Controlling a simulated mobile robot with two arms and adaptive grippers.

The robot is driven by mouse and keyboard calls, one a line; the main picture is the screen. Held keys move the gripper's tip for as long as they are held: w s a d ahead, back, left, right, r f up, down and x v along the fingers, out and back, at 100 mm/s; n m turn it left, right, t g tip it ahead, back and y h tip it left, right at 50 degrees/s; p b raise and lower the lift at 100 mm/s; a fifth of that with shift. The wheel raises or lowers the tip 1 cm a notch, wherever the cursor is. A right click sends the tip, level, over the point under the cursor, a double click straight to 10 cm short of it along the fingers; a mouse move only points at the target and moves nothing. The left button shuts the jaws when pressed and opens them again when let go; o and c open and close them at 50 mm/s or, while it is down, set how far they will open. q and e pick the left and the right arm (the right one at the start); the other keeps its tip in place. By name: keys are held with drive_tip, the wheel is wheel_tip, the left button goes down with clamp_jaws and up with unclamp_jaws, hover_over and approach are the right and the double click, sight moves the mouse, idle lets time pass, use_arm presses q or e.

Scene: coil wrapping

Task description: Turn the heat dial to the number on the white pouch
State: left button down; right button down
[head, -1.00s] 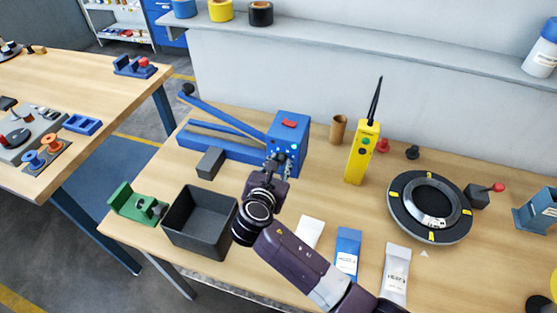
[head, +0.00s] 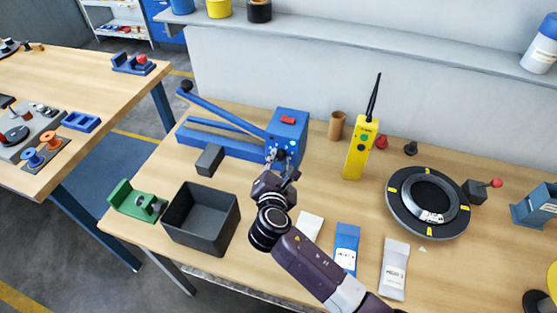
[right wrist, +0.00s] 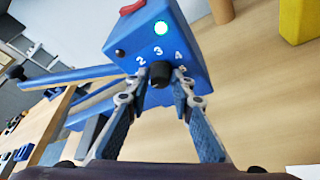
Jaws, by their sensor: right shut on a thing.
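The blue heat sealer (head: 287,128) stands at the back of the bench, with a red switch on top and a lit green lamp. Its black heat dial (right wrist: 160,73) is on the front face, with 2, 3, 4 and 5 readable around it; the dial's pointer is not clear. My right gripper (right wrist: 159,77) is shut on the dial, one finger on each side; it also shows in the head view (head: 281,158). A white pouch (head: 310,226) lies partly hidden behind my right arm, its number not visible. My left gripper is not in view.
A blue pouch (head: 346,243) and a silver-grey pouch (head: 394,267) lie to the right. A dark open bin (head: 202,238) and a green holder (head: 127,203) stand at left. A yellow device (head: 361,148) and a black ring (head: 402,216) stand right of the sealer.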

drive_tip(key=c, duration=1.7)
unclamp_jaws()
drive_tip(key=v, duration=1.2)
